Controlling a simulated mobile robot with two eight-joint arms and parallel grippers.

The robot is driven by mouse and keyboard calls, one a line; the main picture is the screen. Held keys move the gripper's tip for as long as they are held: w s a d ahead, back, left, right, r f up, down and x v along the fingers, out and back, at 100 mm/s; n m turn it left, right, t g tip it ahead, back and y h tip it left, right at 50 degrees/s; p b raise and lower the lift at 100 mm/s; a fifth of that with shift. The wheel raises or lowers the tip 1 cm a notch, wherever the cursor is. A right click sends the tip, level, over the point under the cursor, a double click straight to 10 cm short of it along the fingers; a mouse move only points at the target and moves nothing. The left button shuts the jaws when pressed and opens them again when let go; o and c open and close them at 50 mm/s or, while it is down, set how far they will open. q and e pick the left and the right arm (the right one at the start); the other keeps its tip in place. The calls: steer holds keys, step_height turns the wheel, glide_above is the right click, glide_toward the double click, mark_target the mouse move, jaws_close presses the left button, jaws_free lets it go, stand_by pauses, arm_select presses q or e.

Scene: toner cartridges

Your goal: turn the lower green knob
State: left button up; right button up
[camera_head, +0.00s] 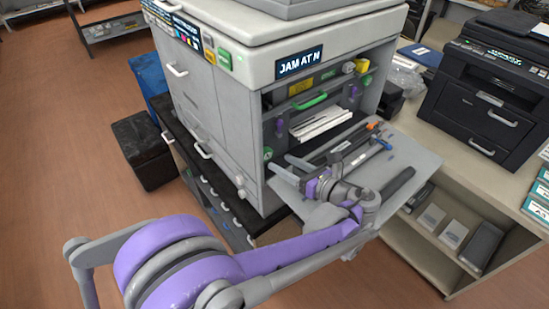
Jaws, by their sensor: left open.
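The printer (221,105) has its front door open, with its inside showing. A small round lower green knob (268,154) sits low at the left edge of the opening. My left gripper (286,167) is open and empty, with its two grey fingers pointing left. Its fingertips are close to the right of and a little below the knob in the picture. I cannot tell whether they touch it. My right gripper is not in view.
The lowered door (425,160) lies under and beside my left gripper, with dark bars on it. A green handle (310,101) and white paper (322,122) are inside the printer. A black printer (487,105) stands on the right counter.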

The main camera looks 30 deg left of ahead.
arm_select(q)
steer(key=v, duration=0.5)
steer(key=shift+d, duration=0.3)
steer(key=shift+s+a, duration=0.25)
steer(key=shift+a, duration=0.1)
steer(key=s+a+n+h+p, duration=0.1)
steer(key=s+a+n+h, duration=0.1)
steer(key=a, duration=0.1)
steer(key=shift+s+f+n+g+h+p, duration=0.25)
steer(key=shift+n+g+h+p, duration=0.05)
steer(key=shift+n+g+p, duration=0.1)
steer(key=s+d+f+n+t+h+p, duration=0.1)
steer(key=s+n+h+p, duration=0.2)
steer(key=s+n+h, duration=0.3)
steer(key=s+d+f+n+h+p, duration=0.2)
steer(key=s+n+h, duration=0.4)
steer(key=n, duration=0.8)
steer(key=s+p, duration=0.1)
steer(key=s, duration=0.1)
steer(key=shift+s+d+n+t+h+p, duration=0.3)
steer(key=shift+s+t+h+p, duration=0.1)
